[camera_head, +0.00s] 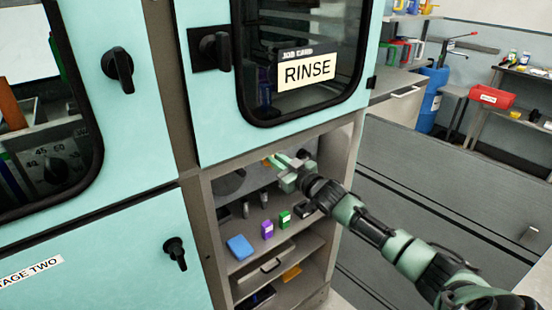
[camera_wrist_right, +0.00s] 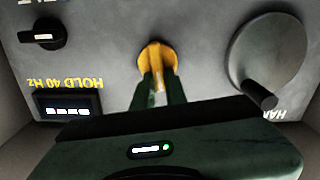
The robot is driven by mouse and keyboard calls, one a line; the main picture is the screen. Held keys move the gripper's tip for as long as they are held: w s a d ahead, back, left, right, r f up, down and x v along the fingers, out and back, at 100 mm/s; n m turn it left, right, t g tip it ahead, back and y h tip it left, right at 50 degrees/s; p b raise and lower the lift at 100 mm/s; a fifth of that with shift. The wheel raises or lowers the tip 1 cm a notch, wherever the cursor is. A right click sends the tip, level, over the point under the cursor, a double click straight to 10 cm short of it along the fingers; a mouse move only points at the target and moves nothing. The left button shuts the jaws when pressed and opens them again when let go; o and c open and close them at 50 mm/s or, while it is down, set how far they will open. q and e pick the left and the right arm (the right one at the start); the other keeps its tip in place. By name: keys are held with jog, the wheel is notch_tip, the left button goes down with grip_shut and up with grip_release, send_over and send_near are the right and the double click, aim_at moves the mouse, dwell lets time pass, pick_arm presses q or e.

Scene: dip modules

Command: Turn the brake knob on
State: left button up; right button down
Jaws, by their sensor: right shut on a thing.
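A yellow knob (camera_wrist_right: 157,55) sits on a grey panel in the right wrist view, and no brake label on it is readable. My right gripper (camera_wrist_right: 160,88) is shut on this knob, with a dark finger on each side of its grip. In the head view my right gripper (camera_head: 291,168) reaches into the open bay under the RINSE door, and a little yellow of the knob (camera_head: 269,161) shows beside it. My left gripper is not in view.
On the panel are a black switch knob (camera_wrist_right: 42,35), a digital display (camera_wrist_right: 66,107) under HOLD 40 Hz lettering, and a handwheel (camera_wrist_right: 268,55) with a black handle. Blue (camera_head: 239,247), purple (camera_head: 267,229) and green (camera_head: 284,219) items stand on the shelf below.

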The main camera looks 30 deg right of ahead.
jog(key=shift+s+a+f+n+b, duration=0.15)
jog(key=shift+a+f+n, duration=0.15)
jog(key=shift+n, duration=2.35)
jog(key=shift+w+a+f+n+b, duration=0.15)
jog(key=shift+f+n, duration=0.15)
jog(key=shift+n, duration=2.3)
jog(key=shift+s+a+f+n+b, duration=0.1)
jog(key=shift+a+f+n, duration=0.2)
jog(key=shift+n, duration=2.65)
jog(key=c, duration=1.4)
grip_release()
jog(key=shift+c, duration=0.2)
jog(key=s+p, duration=0.1)
jog(key=s, duration=0.6)
jog(key=shift+s+d, duration=0.3)
jog(key=shift+s, duration=0.1)
